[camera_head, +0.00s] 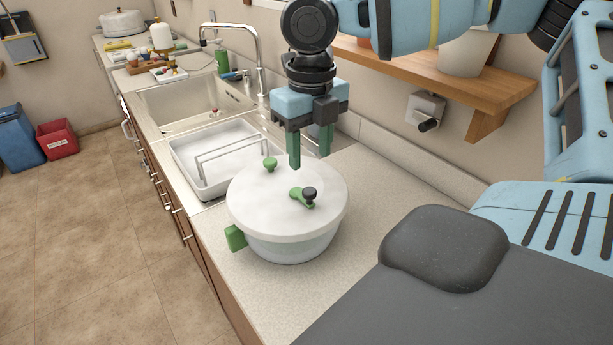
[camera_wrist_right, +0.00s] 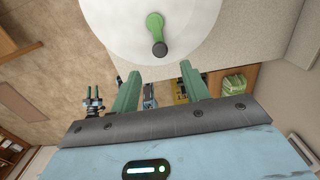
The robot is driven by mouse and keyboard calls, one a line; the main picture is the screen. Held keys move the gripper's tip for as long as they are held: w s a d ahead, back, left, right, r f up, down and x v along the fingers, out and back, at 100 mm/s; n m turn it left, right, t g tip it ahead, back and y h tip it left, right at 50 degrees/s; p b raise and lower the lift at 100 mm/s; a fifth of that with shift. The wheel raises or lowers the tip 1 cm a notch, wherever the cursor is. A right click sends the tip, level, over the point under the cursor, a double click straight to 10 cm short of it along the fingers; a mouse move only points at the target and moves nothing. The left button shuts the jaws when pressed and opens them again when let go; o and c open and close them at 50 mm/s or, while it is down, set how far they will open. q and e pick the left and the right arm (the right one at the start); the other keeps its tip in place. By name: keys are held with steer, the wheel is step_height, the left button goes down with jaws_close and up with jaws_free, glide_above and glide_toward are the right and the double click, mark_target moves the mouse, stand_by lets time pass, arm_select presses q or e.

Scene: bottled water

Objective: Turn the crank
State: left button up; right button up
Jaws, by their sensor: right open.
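A round pot-like bowl with a flat white lid (camera_head: 262,205) stands on the counter in the head view. A green crank (camera_head: 303,198) with a dark knob (camera_head: 310,193) sits on top of the lid. The crank (camera_wrist_right: 154,30) also shows in the right wrist view, beyond the fingers. My right gripper (camera_head: 311,150) is above the far right part of the lid, fingers pointing down, open and empty, apart from the crank.
A sink (camera_head: 190,105) with a white rack tray (camera_head: 215,155) lies behind and left of the bowl. A wooden shelf (camera_head: 450,80) overhangs at the back right. A wall-mounted fixture (camera_head: 426,110) is below it. The counter right of the bowl is clear.

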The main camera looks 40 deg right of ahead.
mark_target(309, 190)
steer(key=shift+w+f, duration=0.1)
steer(key=shift+f, duration=3.65)
steer(key=c, duration=1)
